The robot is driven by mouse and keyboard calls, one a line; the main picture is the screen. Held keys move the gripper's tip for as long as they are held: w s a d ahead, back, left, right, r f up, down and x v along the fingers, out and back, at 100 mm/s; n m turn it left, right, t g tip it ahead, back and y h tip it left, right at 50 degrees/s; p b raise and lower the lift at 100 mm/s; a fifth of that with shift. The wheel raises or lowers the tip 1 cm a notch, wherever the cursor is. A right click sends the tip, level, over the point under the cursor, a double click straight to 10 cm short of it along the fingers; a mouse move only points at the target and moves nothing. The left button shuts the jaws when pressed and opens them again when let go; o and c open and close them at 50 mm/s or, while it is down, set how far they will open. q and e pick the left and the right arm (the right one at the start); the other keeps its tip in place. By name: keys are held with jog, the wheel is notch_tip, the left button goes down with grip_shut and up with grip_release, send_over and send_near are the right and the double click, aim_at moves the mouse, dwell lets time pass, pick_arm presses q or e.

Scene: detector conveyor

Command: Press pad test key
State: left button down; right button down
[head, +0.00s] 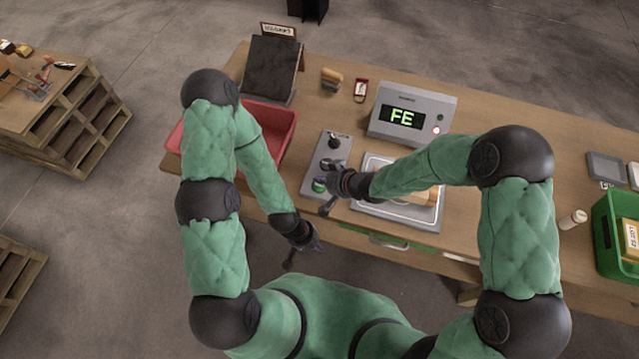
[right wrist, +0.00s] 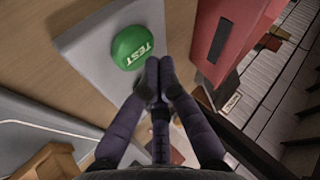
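The green test key (head: 319,184) is a round button on a grey panel (head: 315,158) near the table's front edge. In the right wrist view the key (right wrist: 131,45) shows white TEST lettering, with the tips of my right gripper (right wrist: 159,66) just beside its edge. The fingertips are together with nothing visible between them. I cannot tell whether they touch the key. In the head view my right gripper (head: 330,172) is over the panel, next to the key. My left gripper (head: 290,262) hangs in front of the table, away from the panel; its finger opening is unclear.
A grey display unit (head: 444,106) reads FE and has a small red light. A black knob (head: 334,142) sits on the panel's far end. A red bin (head: 284,122) stands left, a metal scale-like tray (head: 425,214) right, and a green crate (head: 606,262) far right.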

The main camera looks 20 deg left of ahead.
aim_at(323, 187)
jog(key=shift+r+p, duration=2.5)
jog(key=shift+r, duration=0.1)
jog(key=shift+f, duration=0.1)
jog(key=shift+d, duration=0.1)
